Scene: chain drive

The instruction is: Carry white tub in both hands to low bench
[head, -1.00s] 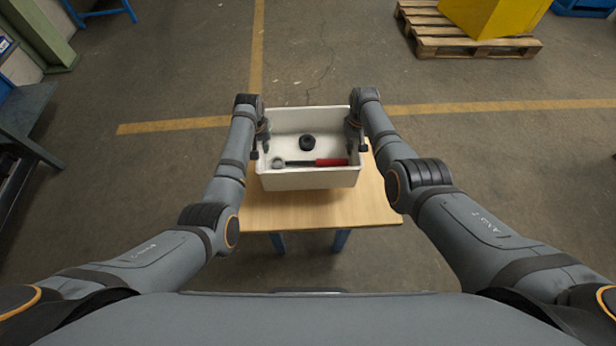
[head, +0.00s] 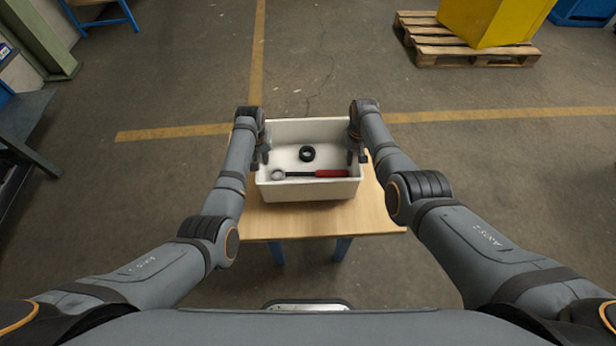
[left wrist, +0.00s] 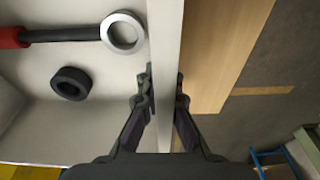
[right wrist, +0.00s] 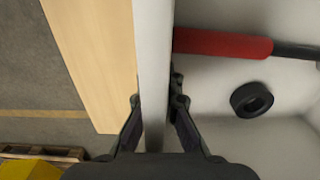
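The white tub (head: 309,191) is a deep rectangular bin, level, over the low bench. It holds a black ring (head: 307,153) and a tool with a red handle (head: 331,173). My left gripper (head: 263,152) is shut on the tub's left wall; the left wrist view (left wrist: 165,92) shows a finger on each side of it. My right gripper (head: 357,152) is shut on the right wall, likewise astride it in the right wrist view (right wrist: 155,95). The low bench (head: 380,215) has a pale wooden top and blue legs. I cannot tell whether the tub's base touches it.
Bare wooden top shows around the tub, mostly in front and to the right. A wooden pallet (head: 470,55) with a yellow block (head: 490,20) stands far right. A dark table (head: 25,120) is at the left edge. The floor around the bench is open, with yellow tape lines.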

